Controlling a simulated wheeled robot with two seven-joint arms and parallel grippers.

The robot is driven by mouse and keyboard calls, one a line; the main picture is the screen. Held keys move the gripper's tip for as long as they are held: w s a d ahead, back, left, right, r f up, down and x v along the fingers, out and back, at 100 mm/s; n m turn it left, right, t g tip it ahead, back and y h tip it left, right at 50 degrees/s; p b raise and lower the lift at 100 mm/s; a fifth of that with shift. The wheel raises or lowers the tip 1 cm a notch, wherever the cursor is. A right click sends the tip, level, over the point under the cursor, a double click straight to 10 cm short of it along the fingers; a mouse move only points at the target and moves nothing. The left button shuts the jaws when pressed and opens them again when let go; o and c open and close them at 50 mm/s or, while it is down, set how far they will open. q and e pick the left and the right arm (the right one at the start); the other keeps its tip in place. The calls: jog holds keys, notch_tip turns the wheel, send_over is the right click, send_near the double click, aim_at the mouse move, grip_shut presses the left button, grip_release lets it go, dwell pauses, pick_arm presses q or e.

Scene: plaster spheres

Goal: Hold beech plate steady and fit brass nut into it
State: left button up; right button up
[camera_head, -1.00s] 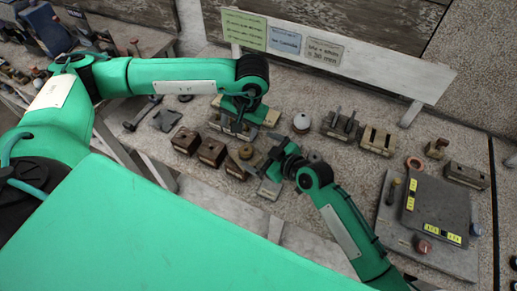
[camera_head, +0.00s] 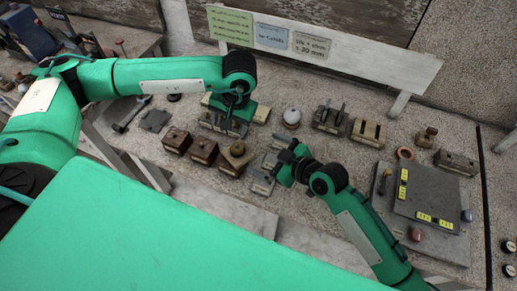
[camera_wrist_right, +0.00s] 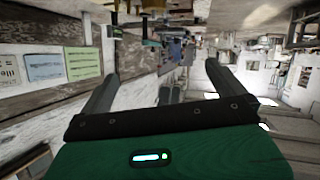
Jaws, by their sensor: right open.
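The round brass nut (camera_head: 237,149) shows on top of a brown wooden block (camera_head: 230,162) in the head view. A pale wooden piece, seemingly the beech plate (camera_head: 262,114), shows beside my left gripper (camera_head: 226,122); the gripper and arm cover much of it. I cannot tell whether the left fingers are shut on it. My right gripper (camera_head: 279,160) is to the right of the nut, apart from it. In the right wrist view its two fingers (camera_wrist_right: 165,78) are spread, with nothing held between them.
More brown blocks (camera_head: 203,151) stand left of the nut. A white-topped round thing (camera_head: 292,116) and slotted blocks (camera_head: 368,132) stand behind my right gripper. A grey board with yellow labels (camera_head: 430,197) lies at right. A sign board (camera_head: 340,55) runs along the back.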

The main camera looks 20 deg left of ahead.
jog(key=v, duration=0.7)
dwell(0.5)
